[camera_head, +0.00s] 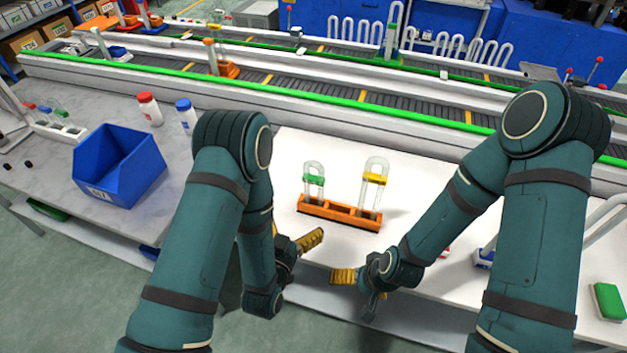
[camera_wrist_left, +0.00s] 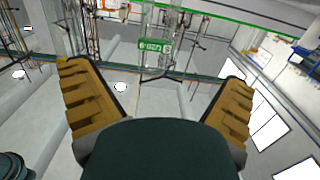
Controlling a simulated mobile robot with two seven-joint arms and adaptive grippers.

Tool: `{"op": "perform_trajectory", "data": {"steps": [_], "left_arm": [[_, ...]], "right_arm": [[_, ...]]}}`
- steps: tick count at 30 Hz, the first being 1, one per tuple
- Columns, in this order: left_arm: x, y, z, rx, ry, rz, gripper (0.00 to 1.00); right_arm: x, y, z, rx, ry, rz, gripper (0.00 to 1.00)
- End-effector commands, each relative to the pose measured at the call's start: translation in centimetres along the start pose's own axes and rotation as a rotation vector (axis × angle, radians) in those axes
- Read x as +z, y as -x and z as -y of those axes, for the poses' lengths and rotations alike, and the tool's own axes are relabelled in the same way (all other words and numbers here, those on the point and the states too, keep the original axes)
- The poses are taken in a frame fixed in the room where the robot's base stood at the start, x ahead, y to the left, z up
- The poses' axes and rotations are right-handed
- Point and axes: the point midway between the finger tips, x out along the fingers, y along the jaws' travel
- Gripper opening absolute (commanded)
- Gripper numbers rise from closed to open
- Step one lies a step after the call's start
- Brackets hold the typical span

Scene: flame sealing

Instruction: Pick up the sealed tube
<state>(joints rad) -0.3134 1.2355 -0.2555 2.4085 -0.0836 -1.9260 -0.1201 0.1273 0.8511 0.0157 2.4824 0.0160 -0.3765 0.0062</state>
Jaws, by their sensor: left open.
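An orange rack (camera_head: 339,213) stands on the white table and holds two clear glass tubes upright. One tube has a green label (camera_head: 314,181); the taller one, to its right, has a yellow label (camera_head: 375,179). I cannot tell which is sealed. My left gripper (camera_head: 311,240) is open and empty, in front of the rack's left end and apart from it. In the left wrist view its fingers (camera_wrist_left: 157,76) are spread wide, with the green-labelled tube (camera_wrist_left: 155,46) beyond them between the tips. My right gripper (camera_head: 343,276) is at the table's front edge; its finger opening is unclear.
A blue bin (camera_head: 118,170) stands on the grey counter at left, near a red-capped bottle (camera_head: 150,109) and a blue-capped bottle (camera_head: 187,115). A conveyor with a green rail (camera_head: 330,98) runs behind the table. A green block (camera_head: 608,301) lies at far right.

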Motion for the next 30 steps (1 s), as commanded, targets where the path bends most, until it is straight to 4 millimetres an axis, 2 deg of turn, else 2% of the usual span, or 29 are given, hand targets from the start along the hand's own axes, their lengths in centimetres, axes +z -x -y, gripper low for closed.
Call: {"op": "perform_trajectory", "data": {"steps": [5, 15, 25, 30], "left_arm": [[-1.0, -0.7, -0.3, 0.010, -0.016, -0.053, 1.00], [-1.3, -6.7, -0.4, 0.010, -0.015, -0.054, 1.00], [-1.5, -9.3, -0.4, 0.009, -0.014, -0.052, 1.00], [-1.9, -11.8, -0.4, 0.009, -0.015, -0.053, 1.00]], "right_arm": [[-0.1, 0.2, 0.1, 0.000, -0.001, -0.002, 1.00], [-0.2, 0.7, 0.2, 0.000, -0.001, -0.003, 1.00], [-0.2, 1.0, 0.3, -0.001, -0.001, -0.003, 1.00], [-0.3, 1.4, 0.5, -0.002, -0.001, -0.003, 1.00]]}}
